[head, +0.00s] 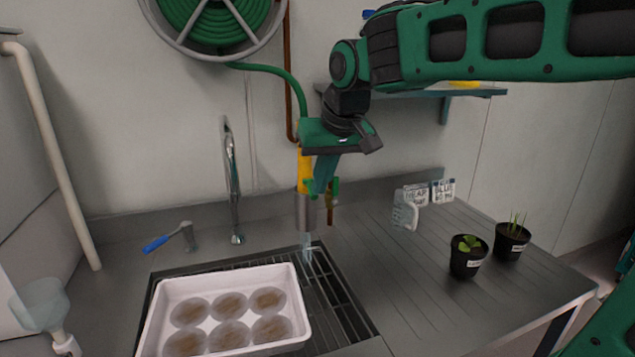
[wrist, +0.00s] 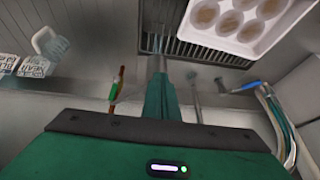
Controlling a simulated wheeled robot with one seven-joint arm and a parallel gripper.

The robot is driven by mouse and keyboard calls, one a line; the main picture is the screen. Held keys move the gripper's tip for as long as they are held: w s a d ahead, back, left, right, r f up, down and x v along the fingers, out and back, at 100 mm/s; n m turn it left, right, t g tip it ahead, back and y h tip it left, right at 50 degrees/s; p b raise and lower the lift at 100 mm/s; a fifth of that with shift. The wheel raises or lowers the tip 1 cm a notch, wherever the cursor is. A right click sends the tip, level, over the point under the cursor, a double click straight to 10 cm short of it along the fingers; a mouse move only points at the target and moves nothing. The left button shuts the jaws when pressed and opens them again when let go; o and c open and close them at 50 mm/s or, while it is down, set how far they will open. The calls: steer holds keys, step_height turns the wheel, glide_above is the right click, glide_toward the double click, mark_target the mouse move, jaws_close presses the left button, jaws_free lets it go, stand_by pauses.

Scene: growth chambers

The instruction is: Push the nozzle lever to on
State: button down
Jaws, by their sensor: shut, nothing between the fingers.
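The hose nozzle (head: 304,168) hangs upright over the sink, with an orange-yellow upper body and a grey lower sleeve. A pale, clear streak like water (head: 307,246) shows below it and also in the wrist view (wrist: 158,40). Small green parts (head: 335,187) and a brown-orange rod (head: 330,209) show beside the nozzle; which one is the lever, I cannot tell. The green part also shows in the wrist view (wrist: 113,91). My gripper (head: 322,184) is shut and empty, pointing down close to the nozzle's right side. Contact is unclear. In the wrist view, my fingers (wrist: 158,75) hide the nozzle.
A white tray (head: 228,351) of several round dishes sits on the sink grate (head: 345,318). A tall faucet (head: 233,190) and a blue-handled lever (head: 156,244) stand left. Two potted plants (head: 467,258) (head: 512,241) stand right. A shelf (head: 460,92) is behind my arm.

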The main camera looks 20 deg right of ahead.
steer(key=shift+r, duration=0.35)
steer(key=s+f+v, duration=0.1)
steer(key=s+v, duration=0.1)
steer(key=v, duration=1.1)
steer(key=shift+s+d, duration=0.25)
steer(key=shift+s, duration=0.15)
steer(key=shift+d+f, duration=0.1)
steer(key=shift+f, duration=0.15)
